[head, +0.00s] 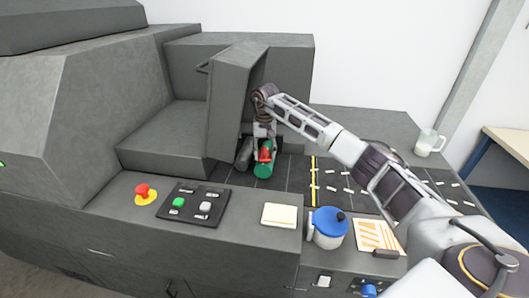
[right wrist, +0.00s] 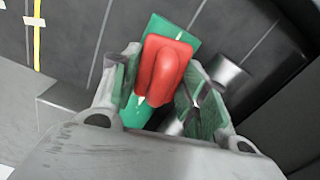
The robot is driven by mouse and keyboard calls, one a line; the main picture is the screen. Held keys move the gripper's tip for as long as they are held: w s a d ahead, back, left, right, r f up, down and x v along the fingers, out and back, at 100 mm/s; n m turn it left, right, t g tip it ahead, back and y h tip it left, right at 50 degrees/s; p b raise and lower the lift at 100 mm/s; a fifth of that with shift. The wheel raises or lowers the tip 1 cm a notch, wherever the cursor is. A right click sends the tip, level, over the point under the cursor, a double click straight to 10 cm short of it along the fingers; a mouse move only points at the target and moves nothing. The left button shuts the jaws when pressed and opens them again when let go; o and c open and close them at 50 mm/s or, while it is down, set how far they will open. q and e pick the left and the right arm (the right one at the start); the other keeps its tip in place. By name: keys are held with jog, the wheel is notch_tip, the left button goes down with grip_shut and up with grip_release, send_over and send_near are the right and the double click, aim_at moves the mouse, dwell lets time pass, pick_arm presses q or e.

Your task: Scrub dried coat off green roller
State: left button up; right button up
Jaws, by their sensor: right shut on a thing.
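The green roller (head: 263,171) lies in the open bay of the grey machine, beside a dark grey roller (head: 244,153). In the right wrist view the green roller (right wrist: 172,27) shows behind a red handle (right wrist: 163,70). My right gripper (head: 265,143) points down over the green roller and is shut on this red handle (head: 265,152), which looks like a scrubber's. The handle sits between both fingers (right wrist: 160,88). Its underside is hidden, so I cannot tell whether it touches the roller. I see no clear dried coat. My left gripper is out of view.
A raised grey cover (head: 232,100) stands close left of my right gripper. A glass jar (head: 428,144) stands at right.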

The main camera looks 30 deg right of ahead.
jog(key=shift+w+d, duration=0.55)
jog(key=shift+w, duration=0.15)
jog(key=shift+w+d, duration=0.5)
jog(key=shift+w, duration=0.2)
jog(key=shift+w, duration=0.1)
jog(key=shift+w+d, duration=0.6)
jog(key=shift+w, duration=0.15)
jog(key=shift+w+d, duration=0.55)
jog(key=shift+w, duration=0.2)
jog(key=shift+s+f, duration=0.1)
jog(key=shift+f, duration=0.05)
jog(key=shift+s+a, duration=0.1)
jog(key=shift+s+a+p, duration=0.3)
jog(key=shift+s+a, duration=0.05)
jog(key=shift+s, duration=0.15)
jog(key=shift+s+a+p, duration=0.45)
jog(key=shift+s+a, duration=0.3)
jog(key=shift+s, duration=0.2)
